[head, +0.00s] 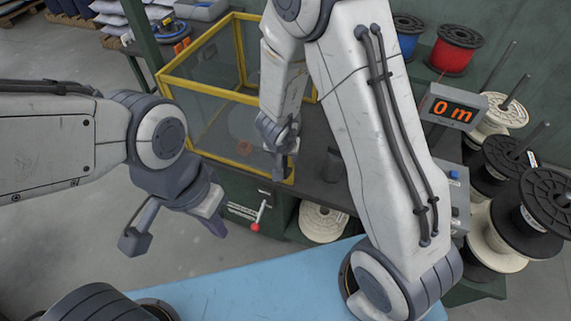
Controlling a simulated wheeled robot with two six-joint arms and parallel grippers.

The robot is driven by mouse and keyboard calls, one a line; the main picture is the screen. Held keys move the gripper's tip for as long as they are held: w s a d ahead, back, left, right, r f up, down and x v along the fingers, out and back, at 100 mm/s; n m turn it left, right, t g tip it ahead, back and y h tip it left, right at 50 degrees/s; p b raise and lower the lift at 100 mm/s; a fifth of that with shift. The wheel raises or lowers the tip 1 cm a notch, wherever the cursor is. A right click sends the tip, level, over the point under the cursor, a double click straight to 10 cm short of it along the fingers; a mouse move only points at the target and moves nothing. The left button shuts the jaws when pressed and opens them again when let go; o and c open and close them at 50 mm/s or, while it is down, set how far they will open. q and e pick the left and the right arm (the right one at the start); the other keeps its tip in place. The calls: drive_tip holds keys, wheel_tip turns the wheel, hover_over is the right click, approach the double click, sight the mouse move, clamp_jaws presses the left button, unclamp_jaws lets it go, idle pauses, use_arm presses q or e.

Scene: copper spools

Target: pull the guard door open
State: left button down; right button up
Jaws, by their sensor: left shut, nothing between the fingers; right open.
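The guard is a box with a yellow frame (207,88) and clear panels, standing on the dark workbench. Its front panel (224,122) looks in place. I cannot make out which panel is the door, and no handle shows clearly. My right gripper (285,172) points down at the guard's front right corner and hides that upright. It is open, but the gap between its fingers is hard to see, and I cannot tell whether it touches the frame. My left gripper (217,228) is shut and empty, in front of the bench and below the guard.
A lever with a red knob (255,227) sticks out from the bench front, close right of my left gripper. A display reading 0 m (452,109) stands at the right. Grey floor (60,240) lies free at left.

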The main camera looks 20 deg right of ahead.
drive_tip(key=shift+b+x, duration=0.45)
drive_tip(key=shift+x, duration=1)
clamp_jaws()
idle(0.3)
